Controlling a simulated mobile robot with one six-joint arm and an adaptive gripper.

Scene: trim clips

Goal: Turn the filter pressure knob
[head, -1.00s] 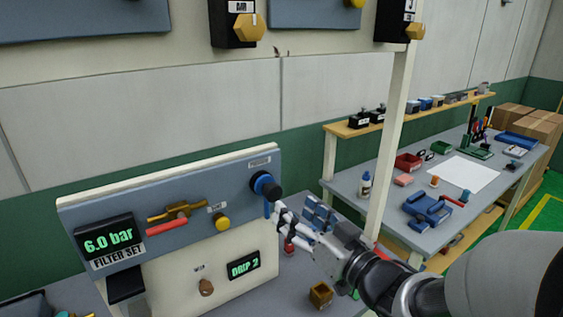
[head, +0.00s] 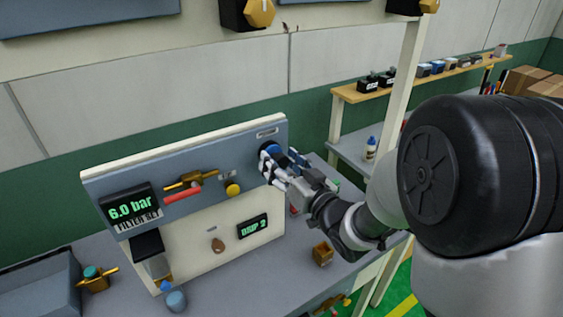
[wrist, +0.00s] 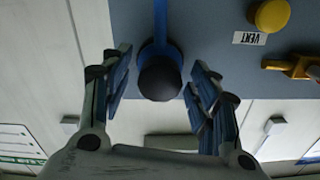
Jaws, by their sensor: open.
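The filter pressure knob (head: 271,148) is a blue round knob with a dark cap at the upper right of the grey-blue panel (head: 190,160). My gripper (head: 271,165) is at this knob and partly hides it in the head view. In the wrist view the knob's dark cap (wrist: 160,78) lies between my two open fingers (wrist: 155,85), with a visible gap on each side. A blue bar runs up from the cap. The display (head: 130,207) reads 6.0 bar, above a FILTER SET label.
A yellow knob (head: 232,189) and a brass valve with a red handle (head: 182,195) sit left on the panel. A lower display (head: 252,227) is below. A small brown box (head: 322,253) stands on the bench, and a bottle (head: 371,148) stands behind my arm.

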